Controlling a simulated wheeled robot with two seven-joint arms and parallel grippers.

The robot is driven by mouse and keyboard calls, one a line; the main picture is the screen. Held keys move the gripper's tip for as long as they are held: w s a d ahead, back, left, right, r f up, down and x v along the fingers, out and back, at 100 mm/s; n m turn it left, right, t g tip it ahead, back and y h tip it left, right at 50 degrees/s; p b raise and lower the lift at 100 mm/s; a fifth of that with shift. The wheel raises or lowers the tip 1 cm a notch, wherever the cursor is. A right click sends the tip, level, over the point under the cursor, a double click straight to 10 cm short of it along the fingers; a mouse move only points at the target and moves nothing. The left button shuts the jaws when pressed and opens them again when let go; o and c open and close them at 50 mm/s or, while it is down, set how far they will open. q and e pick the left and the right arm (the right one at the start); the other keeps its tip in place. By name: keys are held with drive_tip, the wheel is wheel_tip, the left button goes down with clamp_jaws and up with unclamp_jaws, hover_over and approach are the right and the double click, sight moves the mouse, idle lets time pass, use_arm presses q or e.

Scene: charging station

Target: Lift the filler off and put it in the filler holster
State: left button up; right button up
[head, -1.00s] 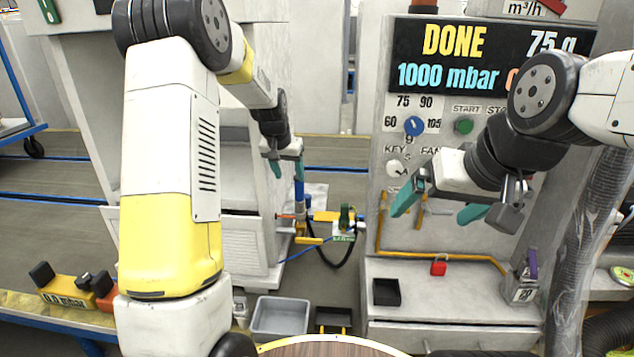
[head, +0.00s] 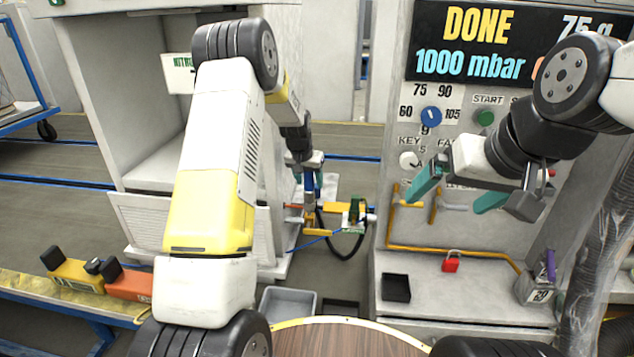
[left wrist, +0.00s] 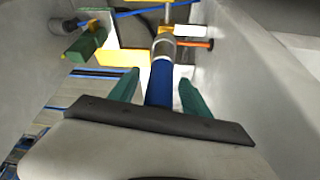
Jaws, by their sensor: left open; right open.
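The filler shows in the left wrist view as a blue cylinder handle (left wrist: 158,84) with a grey metal collar and yellow and orange parts at its far end. In the head view its blue part (head: 309,198) stands upright by a yellow fitting (head: 344,207), partly hidden by my left gripper (head: 312,184). My left gripper also shows in its wrist view (left wrist: 157,93): it is open, one green finger on each side of the blue handle. Contact cannot be told. My right gripper (head: 448,196) is open and empty before the station panel. I cannot tell which part is the filler holster.
The station display (head: 520,48) reads DONE and 1000 mbar. Yellow hooks (head: 393,215) stick out below its knobs. A red padlock (head: 451,262), a black tray (head: 396,288) and a weight (head: 535,290) sit on its ledge. A white cabinet (head: 125,100) stands behind my left arm.

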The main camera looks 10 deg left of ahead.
use_arm(q)
drive_tip(key=shift+c, duration=0.5)
clamp_jaws()
drive_tip(key=shift+r, duration=0.1)
